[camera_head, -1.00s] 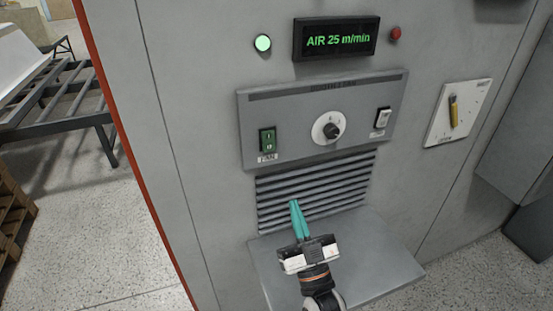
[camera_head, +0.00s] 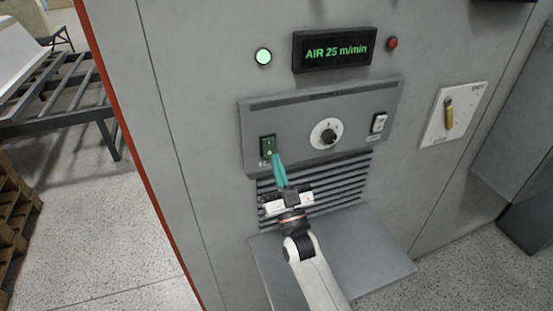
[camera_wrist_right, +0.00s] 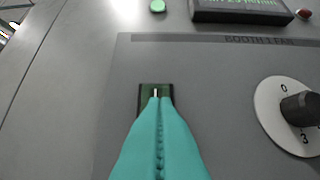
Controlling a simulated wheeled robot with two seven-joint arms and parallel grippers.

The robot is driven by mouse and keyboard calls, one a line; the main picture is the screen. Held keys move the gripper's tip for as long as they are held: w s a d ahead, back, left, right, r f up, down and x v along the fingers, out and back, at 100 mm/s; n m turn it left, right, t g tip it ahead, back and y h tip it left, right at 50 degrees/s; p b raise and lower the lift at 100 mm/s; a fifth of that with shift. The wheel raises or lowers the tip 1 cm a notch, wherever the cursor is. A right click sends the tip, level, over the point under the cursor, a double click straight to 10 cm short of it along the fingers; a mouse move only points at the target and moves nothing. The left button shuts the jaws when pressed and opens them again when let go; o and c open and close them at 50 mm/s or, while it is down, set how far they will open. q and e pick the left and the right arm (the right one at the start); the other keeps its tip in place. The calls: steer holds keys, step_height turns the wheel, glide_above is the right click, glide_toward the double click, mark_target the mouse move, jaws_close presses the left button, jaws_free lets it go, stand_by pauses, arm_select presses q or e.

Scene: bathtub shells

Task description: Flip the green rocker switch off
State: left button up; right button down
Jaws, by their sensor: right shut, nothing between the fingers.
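The green rocker switch (camera_head: 268,147) is at the left of the grey control panel (camera_head: 350,103). It also shows in the right wrist view (camera_wrist_right: 148,92), where my fingertips cover its lower part. My right gripper (camera_head: 276,157) is shut and empty, its teal fingers pointing up at the switch's lower edge. In the right wrist view its tips (camera_wrist_right: 158,100) overlap the switch; I cannot tell whether they touch it. My left gripper is not in view.
A rotary knob (camera_head: 326,133) and a white rocker switch (camera_head: 379,122) sit right of the green switch. Above are a lit green lamp (camera_head: 264,56), a display (camera_head: 334,49) reading "AIR 25 m/min" and a red lamp (camera_head: 392,43). Louvres (camera_head: 340,178) and a shelf (camera_head: 375,245) lie below.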

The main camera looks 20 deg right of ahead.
steer(key=shift+w, duration=0.5)
steer(key=b, duration=0.1)
steer(key=f+b, duration=0.1)
steer(key=b, duration=0.1)
steer(key=shift+w+t, duration=0.25)
steer(key=shift+t, duration=0.05)
steer(key=shift+w+r+p, duration=0.1)
steer(key=shift+r+p, duration=0.2)
steer(key=shift+p, duration=0.05)
